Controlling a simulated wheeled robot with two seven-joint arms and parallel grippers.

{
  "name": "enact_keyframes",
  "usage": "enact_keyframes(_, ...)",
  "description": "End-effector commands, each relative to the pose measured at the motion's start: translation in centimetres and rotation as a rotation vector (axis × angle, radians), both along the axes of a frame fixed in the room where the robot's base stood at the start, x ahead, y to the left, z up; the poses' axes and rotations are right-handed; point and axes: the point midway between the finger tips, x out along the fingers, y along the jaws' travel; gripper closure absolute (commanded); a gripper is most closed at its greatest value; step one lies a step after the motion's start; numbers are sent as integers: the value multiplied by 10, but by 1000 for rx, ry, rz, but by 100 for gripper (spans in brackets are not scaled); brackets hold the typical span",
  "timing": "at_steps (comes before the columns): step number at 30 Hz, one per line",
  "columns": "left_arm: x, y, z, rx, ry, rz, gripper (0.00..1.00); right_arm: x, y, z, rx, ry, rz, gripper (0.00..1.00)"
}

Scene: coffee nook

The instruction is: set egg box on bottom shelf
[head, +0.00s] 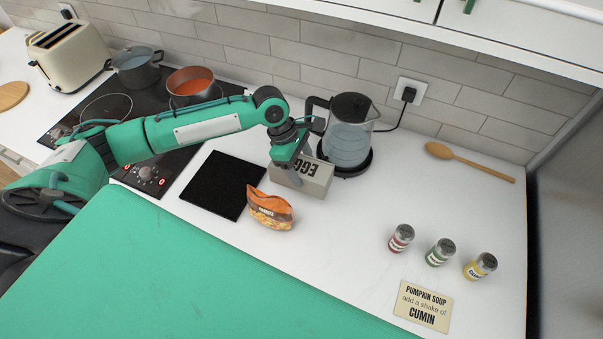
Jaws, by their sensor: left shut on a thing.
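The egg box (312,184) is a grey carton with "EGG" lettering that appears upside down. It is on or just above the white counter, in front of the kettle; I cannot tell if it touches the counter. My left gripper (293,167) reaches in from the left and is shut on the egg box from above. The gripper hides part of the box's top. My right gripper is not in view. No bottom shelf shows in this view.
A kettle (348,140) stands right behind the box. A snack bag (270,211) and a black mat (222,186) lie nearby. Spice jars (440,252), a cumin card (423,306) and a wooden spoon (470,162) are right. Pots stand on the hob (165,160). The counter's middle right is clear.

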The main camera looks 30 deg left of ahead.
Motion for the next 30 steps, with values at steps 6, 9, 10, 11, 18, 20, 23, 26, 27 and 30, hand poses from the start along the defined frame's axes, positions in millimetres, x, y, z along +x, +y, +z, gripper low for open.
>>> enact_keyframes(6,0,0,-16,-1,2,1,66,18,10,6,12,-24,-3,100)
enact_keyframes(9,0,0,-27,0,2,0,66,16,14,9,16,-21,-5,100)
enact_keyframes(10,0,0,-31,0,3,1,66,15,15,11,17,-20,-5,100)
enact_keyframes(11,0,0,-36,-1,2,2,66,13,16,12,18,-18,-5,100)
enact_keyframes(18,0,0,-57,-1,-1,1,66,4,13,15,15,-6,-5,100)
enact_keyframes(20,0,0,-57,-1,-1,0,66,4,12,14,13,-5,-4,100)
enact_keyframes(23,0,0,-57,-1,0,1,66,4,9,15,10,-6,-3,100)
enact_keyframes(26,0,0,-59,0,0,1,33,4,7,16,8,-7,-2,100)
enact_keyframes(27,0,0,-59,0,0,1,26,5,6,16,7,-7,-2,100)
enact_keyframes(30,0,0,-59,0,0,1,26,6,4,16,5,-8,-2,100)
